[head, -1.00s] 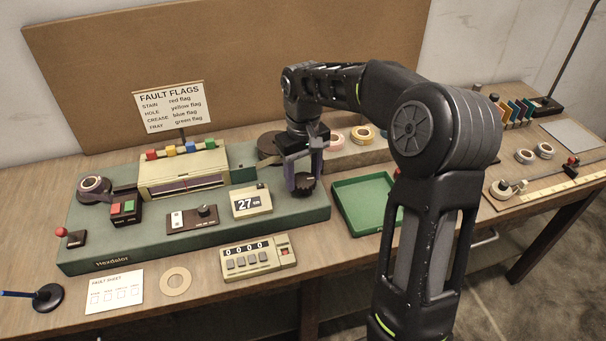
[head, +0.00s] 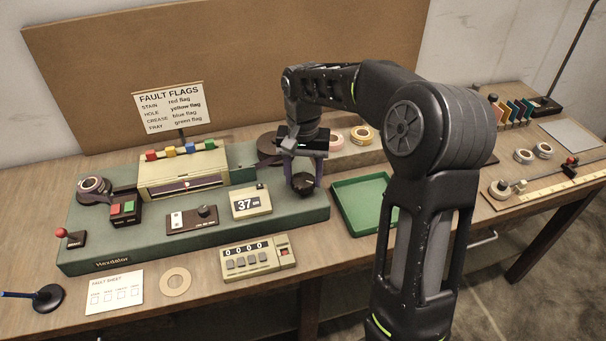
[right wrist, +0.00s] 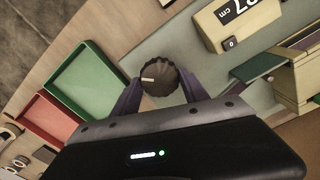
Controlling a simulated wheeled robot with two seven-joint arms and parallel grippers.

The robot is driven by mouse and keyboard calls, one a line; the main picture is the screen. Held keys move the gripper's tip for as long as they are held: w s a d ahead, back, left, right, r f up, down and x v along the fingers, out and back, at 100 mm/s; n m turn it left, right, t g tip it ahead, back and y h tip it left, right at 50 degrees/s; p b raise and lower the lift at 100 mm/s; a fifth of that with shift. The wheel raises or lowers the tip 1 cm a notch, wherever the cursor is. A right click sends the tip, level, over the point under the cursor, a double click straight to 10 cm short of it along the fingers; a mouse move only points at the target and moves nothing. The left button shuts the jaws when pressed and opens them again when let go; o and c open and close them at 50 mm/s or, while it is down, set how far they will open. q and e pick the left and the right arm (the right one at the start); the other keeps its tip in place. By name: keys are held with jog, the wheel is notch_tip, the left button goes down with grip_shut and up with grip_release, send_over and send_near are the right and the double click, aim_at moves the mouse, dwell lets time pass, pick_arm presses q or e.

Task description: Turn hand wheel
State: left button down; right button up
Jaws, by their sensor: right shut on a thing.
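The hand wheel (head: 303,183) is a dark ribbed knob with a pale mark, at the right end of the green machine base (head: 255,219). In the right wrist view the hand wheel (right wrist: 160,78) sits between the two fingers, its pale mark toward the left. My right gripper (head: 304,182) comes down over it from above and is shut on it; the gripper also shows in the right wrist view (right wrist: 158,88). The length display (head: 252,202) beside it reads 37 cm. My left gripper is not in view.
A green tray (head: 362,204) lies just right of the machine. A counter (head: 257,258) reading 0000 stands in front. Tape rolls (head: 361,134) stand behind. The fault flags sign (head: 170,108) and coloured flags rise at the back left.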

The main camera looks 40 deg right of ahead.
aim_at(304, 179)
jog(key=shift+m, duration=0.8)
jog(key=o, duration=1.4)
jog(key=shift+r, duration=3.9)
